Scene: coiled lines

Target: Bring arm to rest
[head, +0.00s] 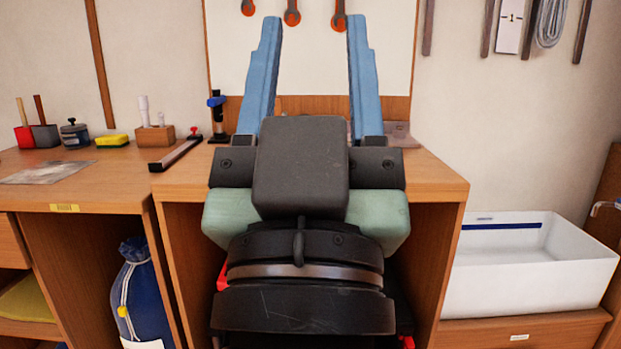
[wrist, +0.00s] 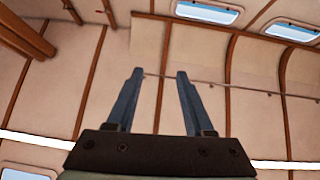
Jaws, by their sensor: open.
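My gripper (head: 314,40) is in the middle of the head view, raised in front of the wooden bench. Its two blue fingers point up and stand wide apart, with nothing between them. In the wrist view my gripper (wrist: 158,76) is also open and empty. Behind it there are only the panelled wall and the ceiling with its windows. My arm hides the middle of the bench and much of the open space below it.
The wooden bench (head: 440,180) is close behind my arm. At left are a yellow sponge (head: 112,141), a dark jar (head: 74,133) and a blue bag (head: 143,290). A white basin (head: 590,272) stands at right. A coiled line (head: 551,22) hangs on the wall.

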